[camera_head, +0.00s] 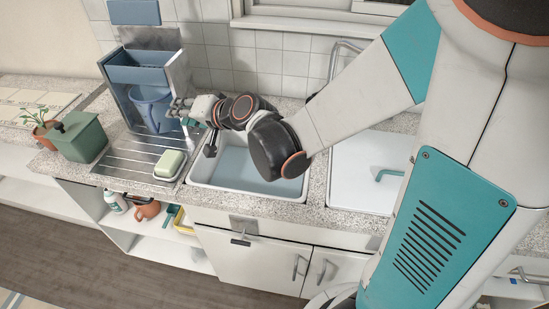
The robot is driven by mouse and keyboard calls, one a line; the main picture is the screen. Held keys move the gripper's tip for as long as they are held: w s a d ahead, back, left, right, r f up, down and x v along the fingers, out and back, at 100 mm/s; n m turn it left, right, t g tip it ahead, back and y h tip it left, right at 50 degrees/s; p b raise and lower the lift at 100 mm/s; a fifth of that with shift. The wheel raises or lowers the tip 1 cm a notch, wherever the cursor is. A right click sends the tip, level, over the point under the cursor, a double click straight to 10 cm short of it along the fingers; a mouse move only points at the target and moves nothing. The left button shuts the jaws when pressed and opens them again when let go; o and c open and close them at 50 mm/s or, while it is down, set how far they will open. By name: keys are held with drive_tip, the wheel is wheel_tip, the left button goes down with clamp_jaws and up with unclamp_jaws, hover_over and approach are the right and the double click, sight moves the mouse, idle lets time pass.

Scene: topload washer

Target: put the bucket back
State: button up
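A blue bucket (151,112), wider at the top, stands upright at the front of a grey metal unit with a blue box-like upper part (137,72). My gripper (180,107) is at the right side of the bucket, by its upper part. The fingertips are small here and overlap the bucket's edge, so I cannot tell whether they touch it or are closed on it. My wrist and forearm reach in from the right, above the sink (240,165).
A ribbed metal drainboard (130,160) lies in front of the bucket, with a green-and-white block (170,164) on it. A green lidded box (80,137) and potted plant (43,128) stand left. A tap (345,47) rises behind my arm.

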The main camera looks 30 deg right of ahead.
drive_tip(key=s+d+n+g+h, duration=0.2)
drive_tip(key=s+d, duration=0.4)
drive_tip(key=s, duration=0.6)
drive_tip(key=s+d+n+g+h, duration=0.2)
drive_tip(key=s+d, duration=0.5)
drive_tip(key=s, duration=0.6)
drive_tip(key=n+h, duration=0.1)
drive_tip(key=h, duration=0.1)
drive_tip(key=shift+r+n+g+h, duration=0.15)
drive_tip(key=shift+n+g+h, duration=0.25)
